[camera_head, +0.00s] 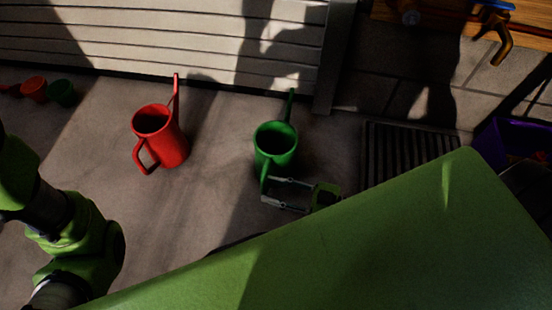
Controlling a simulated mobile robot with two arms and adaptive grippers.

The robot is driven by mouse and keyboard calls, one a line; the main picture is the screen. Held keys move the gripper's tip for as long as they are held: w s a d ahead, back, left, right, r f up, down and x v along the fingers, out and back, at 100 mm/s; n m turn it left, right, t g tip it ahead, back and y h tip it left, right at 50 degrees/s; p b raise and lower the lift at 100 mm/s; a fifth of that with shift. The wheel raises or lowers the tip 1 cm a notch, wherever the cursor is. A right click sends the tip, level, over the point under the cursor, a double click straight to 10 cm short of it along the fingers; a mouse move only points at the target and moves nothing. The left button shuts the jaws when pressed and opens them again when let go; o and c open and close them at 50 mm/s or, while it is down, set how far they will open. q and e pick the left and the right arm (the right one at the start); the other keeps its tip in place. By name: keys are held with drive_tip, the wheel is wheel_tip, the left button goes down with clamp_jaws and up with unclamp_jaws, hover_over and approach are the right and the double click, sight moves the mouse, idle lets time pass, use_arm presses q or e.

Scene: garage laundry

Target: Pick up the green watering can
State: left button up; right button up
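The green watering can (275,143) stands upright on the floor near the middle of the camera_head view, its spout pointing away and its handle toward me. My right gripper (266,190) is at the near side of the can, by the lower end of the handle. Its two fingers are spread apart, with the handle at or just between the tips; I cannot tell whether they touch. Most of my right arm is hidden behind my large green body panel. My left arm shows at the left edge, but its gripper is not in view.
A red watering can (170,146) stands to the left of the green one. Small red and green pots (62,92) lie at the far left. A garage door (180,45) closes off the back. A dark ribbed mat (405,150) and a purple crate (492,145) are on the right.

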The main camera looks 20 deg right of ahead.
drive_tip(key=shift+x, duration=0.9)
clamp_jaws()
drive_tip(key=shift+r, duration=0.25)
